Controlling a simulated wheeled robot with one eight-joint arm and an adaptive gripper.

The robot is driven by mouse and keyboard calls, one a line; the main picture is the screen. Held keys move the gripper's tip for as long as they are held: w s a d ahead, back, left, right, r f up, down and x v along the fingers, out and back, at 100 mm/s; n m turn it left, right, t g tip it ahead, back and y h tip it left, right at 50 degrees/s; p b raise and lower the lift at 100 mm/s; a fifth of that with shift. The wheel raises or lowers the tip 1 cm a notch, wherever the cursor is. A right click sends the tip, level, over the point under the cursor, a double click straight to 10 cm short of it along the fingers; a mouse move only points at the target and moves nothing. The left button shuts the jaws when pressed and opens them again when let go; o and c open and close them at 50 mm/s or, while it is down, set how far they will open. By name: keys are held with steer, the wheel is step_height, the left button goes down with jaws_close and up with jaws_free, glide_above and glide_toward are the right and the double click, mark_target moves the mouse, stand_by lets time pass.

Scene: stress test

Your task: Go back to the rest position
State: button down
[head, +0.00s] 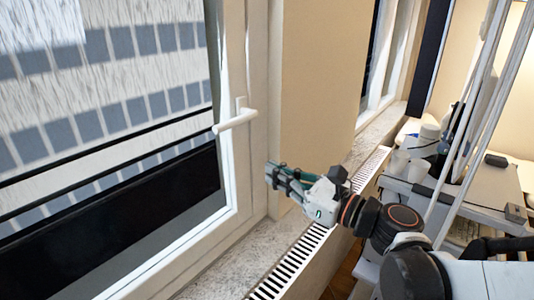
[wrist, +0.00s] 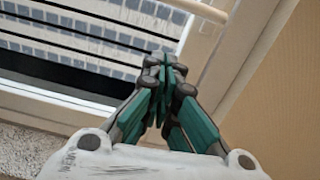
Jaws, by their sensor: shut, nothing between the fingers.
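My gripper (head: 272,174) is at the middle of the head view, at the end of my arm, which reaches in from the lower right. It is in front of the edge between the window frame and the beige wall, below and to the right of the white window handle (head: 236,116). In the wrist view my gripper (wrist: 166,62) has its teal fingers together with nothing between them. The window frame (wrist: 205,40) is behind the fingertips. I cannot tell whether the fingertips touch the frame.
A stone sill (head: 215,268) and a slotted white vent (head: 300,255) run below my gripper. A beige wall section (head: 318,90) stands beside the window. At right, a grey cart (head: 445,190) holds white cups (head: 399,162), with pale poles (head: 480,100) rising nearby.

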stand_by(0.3)
steer(key=s+d+f+n+g+h+b, duration=0.2)
steer(key=s+f+n+h+b, duration=0.2)
steer(key=f+n, duration=0.4)
steer(key=s+d+f+n+g+h+b, duration=0.25)
steer(key=s+f+n+b, duration=0.2)
steer(key=f, duration=0.45)
steer(key=s+d+f+n+h+b, duration=0.2)
steer(key=s+d+f+n+h, duration=0.1)
steer(key=d+n, duration=0.3)
steer(key=s+d+f+n+h+b, duration=0.3)
steer(key=d+f+n+h, duration=0.2)
steer(key=d+n, duration=0.1)
steer(key=shift+d+f, duration=0.15)
steer(key=shift+d, duration=0.6)
